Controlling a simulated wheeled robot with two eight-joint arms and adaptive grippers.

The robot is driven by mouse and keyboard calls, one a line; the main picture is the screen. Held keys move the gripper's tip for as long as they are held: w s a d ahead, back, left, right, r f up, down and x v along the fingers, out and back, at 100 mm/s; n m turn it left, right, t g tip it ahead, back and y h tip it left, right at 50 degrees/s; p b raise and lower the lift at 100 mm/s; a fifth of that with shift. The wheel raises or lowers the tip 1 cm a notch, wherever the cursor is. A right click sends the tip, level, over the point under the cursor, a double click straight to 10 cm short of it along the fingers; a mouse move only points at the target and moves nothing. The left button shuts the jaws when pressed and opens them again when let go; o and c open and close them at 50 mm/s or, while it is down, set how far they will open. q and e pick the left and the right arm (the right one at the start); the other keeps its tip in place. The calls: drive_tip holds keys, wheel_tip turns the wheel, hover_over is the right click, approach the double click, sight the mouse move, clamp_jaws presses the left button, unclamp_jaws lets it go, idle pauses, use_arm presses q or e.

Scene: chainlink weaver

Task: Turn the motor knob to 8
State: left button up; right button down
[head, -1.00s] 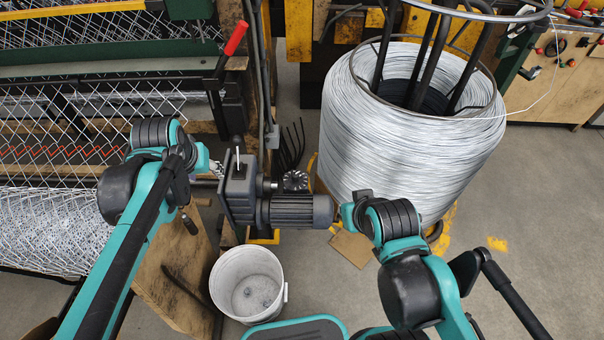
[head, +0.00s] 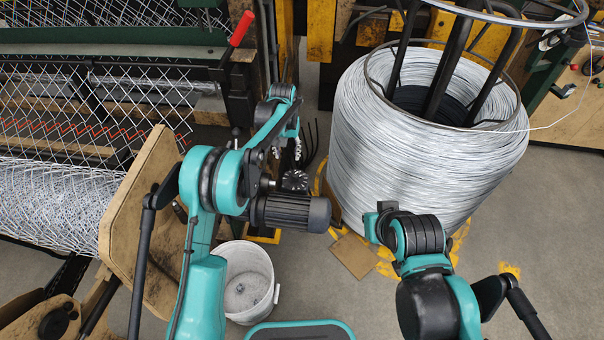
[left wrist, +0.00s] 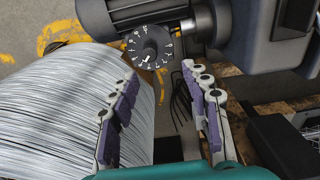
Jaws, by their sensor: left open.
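The motor knob is a round black dial with white numerals (left wrist: 150,46), at the top centre of the left wrist view. Its numerals are too small to tell the setting. In the head view the dial (head: 294,181) sits above the ribbed grey motor (head: 290,211). My left gripper (left wrist: 160,77) is open and empty, its purple-padded fingers apart, with the dial beyond the gap between the tips. In the head view this gripper (head: 287,151) is just above the dial, apart from it in the picture. My right wrist is right of the motor; its fingers are hidden.
A big wire coil (head: 425,140) stands close to the right of the motor. A white bucket (head: 250,312) is on the floor below it. A red-handled lever (head: 241,29) rises at upper left, beside the mesh machine. Open floor lies at lower right.

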use_arm(q)
hover_over(295, 173)
wheel_tip(295, 173, down, 5)
drive_tip(key=shift+s+r, duration=0.1)
drive_tip(key=shift+r, duration=0.1)
wheel_tip(295, 173, down, 8)
drive_tip(key=b, duration=0.3)
drive_tip(key=shift+r, duration=0.1)
clamp_jaws()
use_arm(e)
drive_tip(key=f, duration=0.1)
drive_tip(key=d+f, duration=0.1)
drive_tip(key=f, duration=0.1)
drive_tip(key=shift+f, duration=0.25)
